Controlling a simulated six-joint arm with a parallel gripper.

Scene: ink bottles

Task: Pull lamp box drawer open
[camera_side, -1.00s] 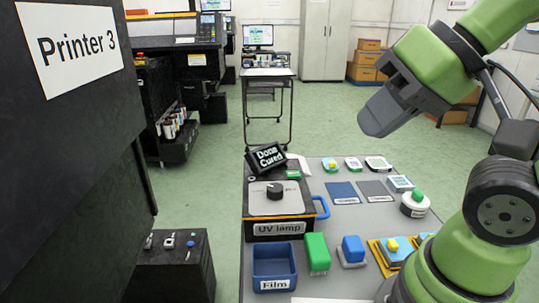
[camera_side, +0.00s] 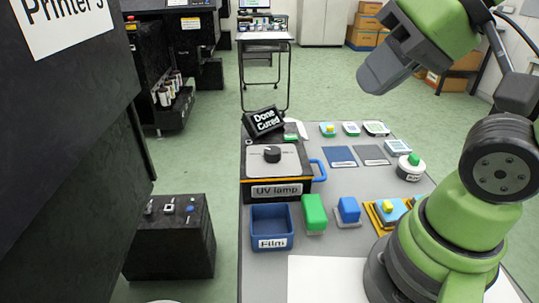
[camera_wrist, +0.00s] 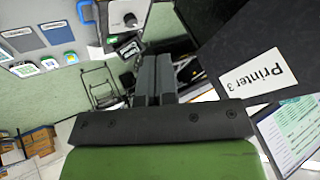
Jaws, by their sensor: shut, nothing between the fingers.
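The UV lamp box (camera_side: 262,191) stands on the grey table, black with a grey top plate, a dark knob and a "UV lamp" label on its front. A blue handle (camera_side: 319,170) sticks out at its right side. I cannot tell whether the drawer is open at all. The box also shows in the wrist view (camera_wrist: 124,14), near the top, with its blue handle (camera_wrist: 87,12). My gripper (camera_side: 374,80) is above and to the right of the box, well apart from it, shut and empty. Its fingers show close together in the wrist view (camera_wrist: 153,75).
A blue Film tray (camera_side: 272,243), a green block (camera_side: 314,212) and a blue block (camera_side: 348,210) stand in front of the box. Dark pads (camera_side: 371,155) lie right of the handle. Printer 3 (camera_side: 60,110) rises at left.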

